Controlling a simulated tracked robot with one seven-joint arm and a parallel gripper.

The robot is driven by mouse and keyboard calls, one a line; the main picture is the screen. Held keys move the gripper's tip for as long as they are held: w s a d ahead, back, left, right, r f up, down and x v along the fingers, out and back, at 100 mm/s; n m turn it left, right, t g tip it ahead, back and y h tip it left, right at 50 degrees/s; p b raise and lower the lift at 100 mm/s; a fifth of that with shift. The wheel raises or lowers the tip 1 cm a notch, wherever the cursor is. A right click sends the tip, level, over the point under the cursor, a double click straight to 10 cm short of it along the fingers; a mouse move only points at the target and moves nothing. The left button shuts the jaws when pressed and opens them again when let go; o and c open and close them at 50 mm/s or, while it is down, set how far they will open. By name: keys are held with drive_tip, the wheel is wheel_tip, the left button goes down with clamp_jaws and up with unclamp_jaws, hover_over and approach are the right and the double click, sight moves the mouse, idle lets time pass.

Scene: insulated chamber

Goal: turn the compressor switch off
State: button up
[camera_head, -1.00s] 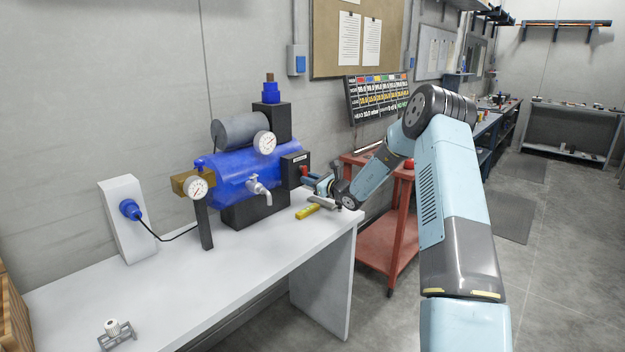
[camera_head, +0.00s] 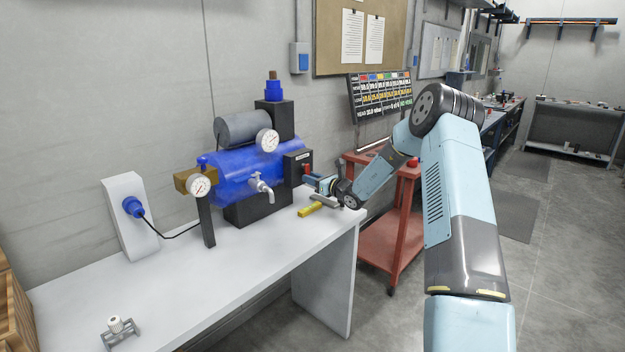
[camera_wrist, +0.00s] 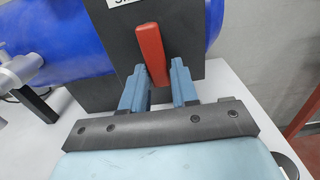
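The compressor (camera_head: 245,168) is a blue tank on the white bench. My gripper (camera_wrist: 158,68) is open, with one blue finger on each side of the lever's lower end. Gaps show between lever and fingers; whether either touches the box face cannot be told. In the head view my gripper (camera_head: 319,182) is small and partly hidden by my wrist.
A yellow object (camera_head: 311,209) lies on the bench (camera_head: 200,285) below my gripper. A metal tap (camera_head: 262,188) and pressure gauges stick out from the compressor. A red cart (camera_head: 385,245) stands right of the bench. A small valve (camera_head: 117,330) lies at the front left.

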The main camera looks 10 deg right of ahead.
drive_tip(key=o, duration=0.3)
drive_tip(key=shift+a+r, duration=0.1)
drive_tip(key=shift+o, duration=0.2)
drive_tip(key=v, duration=1.3)
drive_tip(key=shift+s+d, duration=0.25)
drive_tip(key=shift+s, duration=0.05)
